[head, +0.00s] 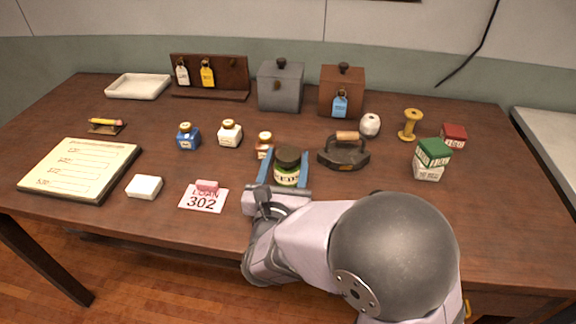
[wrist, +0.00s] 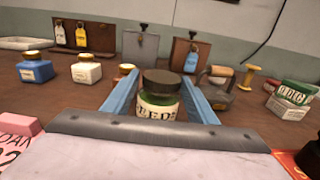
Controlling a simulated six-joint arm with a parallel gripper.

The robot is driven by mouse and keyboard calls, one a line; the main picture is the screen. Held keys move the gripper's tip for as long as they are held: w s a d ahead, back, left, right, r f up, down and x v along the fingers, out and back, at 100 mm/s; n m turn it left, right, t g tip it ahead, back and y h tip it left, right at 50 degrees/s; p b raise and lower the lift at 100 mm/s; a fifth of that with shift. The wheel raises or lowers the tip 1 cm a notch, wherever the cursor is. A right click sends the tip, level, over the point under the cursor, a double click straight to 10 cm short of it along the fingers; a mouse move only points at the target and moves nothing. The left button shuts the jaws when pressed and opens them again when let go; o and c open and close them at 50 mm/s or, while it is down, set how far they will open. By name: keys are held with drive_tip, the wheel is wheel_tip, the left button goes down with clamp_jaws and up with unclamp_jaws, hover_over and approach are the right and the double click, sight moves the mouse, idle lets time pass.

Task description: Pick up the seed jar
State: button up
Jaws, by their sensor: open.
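The seed jar (head: 287,168) is a dark green jar with a dark lid and a pale label. It stands upright on the brown table, left of the flat iron. In the wrist view the seed jar (wrist: 160,97) shows its label, partly readable as seeds, and its lower part is hidden by my gripper body. My gripper (head: 284,160) is open, with one blue finger on each side of the jar. In the wrist view the fingers of my gripper (wrist: 160,85) reach past the jar, with a small gap visible on each side.
A flat iron (head: 344,151) stands close on the right. An amber bottle (head: 264,145) stands just beyond the left finger, with white (head: 230,134) and blue (head: 188,137) bottles farther left. A card marked 302 (head: 204,201) lies left of my gripper. A green-topped box (head: 432,160) stands right.

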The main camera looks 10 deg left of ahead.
drive_tip(key=shift+w+p, duration=0.6)
drive_tip(key=shift+w, duration=2)
drive_tip(key=shift+c, duration=0.3)
drive_tip(key=shift+r, duration=0.1)
drive_tip(key=c, duration=0.9)
